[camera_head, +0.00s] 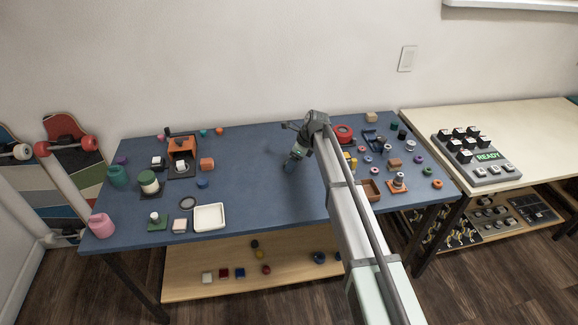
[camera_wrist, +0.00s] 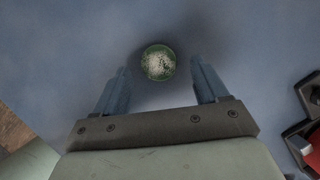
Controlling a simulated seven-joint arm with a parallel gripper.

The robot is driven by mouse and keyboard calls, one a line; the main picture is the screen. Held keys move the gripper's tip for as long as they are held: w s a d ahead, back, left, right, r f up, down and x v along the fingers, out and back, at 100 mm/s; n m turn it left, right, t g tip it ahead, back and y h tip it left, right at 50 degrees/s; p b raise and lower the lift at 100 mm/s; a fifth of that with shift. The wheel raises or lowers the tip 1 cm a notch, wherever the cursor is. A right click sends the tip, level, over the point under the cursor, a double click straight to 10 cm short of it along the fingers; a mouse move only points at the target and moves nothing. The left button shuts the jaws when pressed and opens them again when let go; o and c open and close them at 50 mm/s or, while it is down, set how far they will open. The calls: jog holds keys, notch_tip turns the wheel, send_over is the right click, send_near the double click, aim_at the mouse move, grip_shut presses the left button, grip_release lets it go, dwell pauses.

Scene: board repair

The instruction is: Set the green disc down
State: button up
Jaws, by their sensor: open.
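The green disc (camera_wrist: 158,62) shows in the wrist view with a pale, speckled top and a green rim. It lies between the tips of my gripper (camera_wrist: 161,68), with clear gaps to both blue fingers. The fingers are open and touch nothing. The blue table (camera_wrist: 60,50) is beneath the disc. In the head view my gripper (camera_head: 290,166) points down at the middle of the blue table (camera_head: 250,180). I cannot make out the disc there; the gripper hides that spot.
A white tray (camera_head: 209,217), a green-and-white jar (camera_head: 149,182) and an orange machine (camera_head: 182,150) stand to the left. A red ring (camera_head: 343,132), a brown box (camera_head: 371,190) and several small rings lie to the right. The table left of my gripper is clear.

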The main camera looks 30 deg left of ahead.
jog(key=shift+a+f, duration=0.25)
jog(key=shift+f, duration=0.2)
jog(key=shift+c, duration=0.2)
jog(key=c, duration=1.2)
